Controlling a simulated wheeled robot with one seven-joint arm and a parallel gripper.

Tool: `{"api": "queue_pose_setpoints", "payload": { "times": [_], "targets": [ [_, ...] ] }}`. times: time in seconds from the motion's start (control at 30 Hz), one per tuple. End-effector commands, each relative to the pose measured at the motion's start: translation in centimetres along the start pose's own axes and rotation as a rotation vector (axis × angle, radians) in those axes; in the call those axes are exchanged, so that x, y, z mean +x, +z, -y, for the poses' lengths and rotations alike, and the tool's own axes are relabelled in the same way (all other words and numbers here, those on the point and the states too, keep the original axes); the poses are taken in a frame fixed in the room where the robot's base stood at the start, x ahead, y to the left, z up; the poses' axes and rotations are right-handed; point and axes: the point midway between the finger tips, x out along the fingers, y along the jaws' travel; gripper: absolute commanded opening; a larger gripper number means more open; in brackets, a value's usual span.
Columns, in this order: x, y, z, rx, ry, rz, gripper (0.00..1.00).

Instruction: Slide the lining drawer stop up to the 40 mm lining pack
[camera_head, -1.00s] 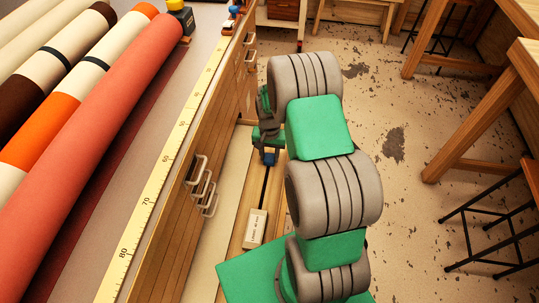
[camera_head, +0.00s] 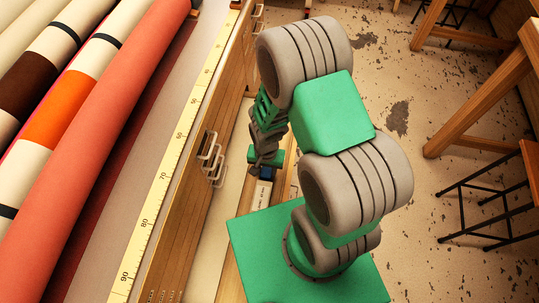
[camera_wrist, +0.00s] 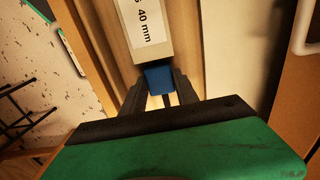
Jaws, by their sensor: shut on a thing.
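The blue drawer stop (camera_wrist: 159,78) sits between the fingers of my gripper (camera_wrist: 159,84) in the wrist view. My gripper is shut on it. The lining pack (camera_wrist: 142,27) is a pale block with a white label reading "40 mm". It lies directly past the stop, whose far edge meets the pack's near end in this view; I cannot tell touching from a very thin gap. In the head view the blue stop (camera_head: 267,173) shows below my gripper (camera_head: 263,166), right by the pack (camera_head: 262,196). My arm and base hide part of the drawer.
The open wooden drawer (camera_head: 231,262) runs beside the cabinet front (camera_head: 185,235) with its metal handles (camera_head: 212,160). A yellow ruler (camera_head: 160,184) edges the tabletop, with fabric-like rolls (camera_head: 105,150) on it. A stool (camera_head: 495,205) stands at the right; floor between is clear.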

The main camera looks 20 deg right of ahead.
Motion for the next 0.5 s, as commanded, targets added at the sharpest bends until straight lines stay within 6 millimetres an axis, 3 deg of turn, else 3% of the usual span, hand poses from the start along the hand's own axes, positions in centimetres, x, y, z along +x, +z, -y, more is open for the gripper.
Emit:
{"api": "queue_pose_setpoints", "payload": {
  "times": [0.43, 0.47, 0.5],
  "targets": [
    [-0.05, 0.6, 0.09, 0.002, -0.002, -0.003, 0.0],
    [-0.05, 0.59, 0.09, 0.002, -0.002, -0.003, 0.38],
    [-0.05, 0.59, 0.09, 0.002, -0.002, -0.003, 0.41]
  ]
}}
